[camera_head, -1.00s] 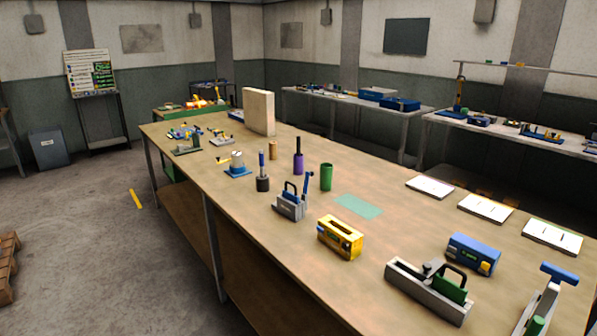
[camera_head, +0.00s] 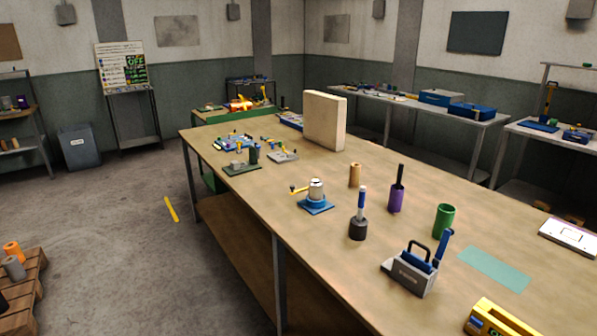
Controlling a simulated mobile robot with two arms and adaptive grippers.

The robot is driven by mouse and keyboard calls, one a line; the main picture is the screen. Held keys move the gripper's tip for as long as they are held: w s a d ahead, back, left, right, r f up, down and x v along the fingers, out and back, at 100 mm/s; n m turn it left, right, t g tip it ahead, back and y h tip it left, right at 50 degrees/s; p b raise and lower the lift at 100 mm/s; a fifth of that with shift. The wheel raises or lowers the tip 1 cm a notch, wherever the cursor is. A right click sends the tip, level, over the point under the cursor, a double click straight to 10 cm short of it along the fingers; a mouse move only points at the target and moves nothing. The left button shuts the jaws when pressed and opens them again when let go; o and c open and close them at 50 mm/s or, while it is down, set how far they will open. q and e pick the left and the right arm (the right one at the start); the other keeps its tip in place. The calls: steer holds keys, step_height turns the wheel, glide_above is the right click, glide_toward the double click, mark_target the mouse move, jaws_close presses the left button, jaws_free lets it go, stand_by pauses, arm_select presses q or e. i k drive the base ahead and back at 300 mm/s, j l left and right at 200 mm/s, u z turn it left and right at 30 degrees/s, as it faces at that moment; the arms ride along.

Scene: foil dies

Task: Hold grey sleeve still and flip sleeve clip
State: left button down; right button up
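A short pale grey cylinder (camera_head: 316,187), which looks like the grey sleeve, stands upright on a blue base (camera_head: 316,205) on the long wooden table. A small yellow lever (camera_head: 299,189) sticks out from its left side; it may be the sleeve clip, but it is too small to tell how it sits. Another grey cylinder (camera_head: 14,267) rests on a wooden pallet at the lower left. Neither of my grippers is in the head view, and nothing is seen touching the sleeve.
The long wooden table (camera_head: 390,181) fills the middle and right. Near the sleeve stand a tan cylinder (camera_head: 355,175), a dark pot with a blue handle (camera_head: 358,228), a purple cylinder (camera_head: 396,197) and a green cup (camera_head: 443,220). Floor left of the table is mostly clear.

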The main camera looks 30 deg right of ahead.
mark_target(450, 231)
steer(key=i+z, duration=0.25)
steer(key=z, duration=0.15)
steer(key=i+z, duration=0.2)
steer(key=z, duration=0.15)
steer(key=i+j+z, duration=0.2)
steer(key=z, duration=0.2)
steer(key=i+j+z, duration=0.15)
steer(key=z, duration=0.25)
steer(key=i+j, duration=0.05)
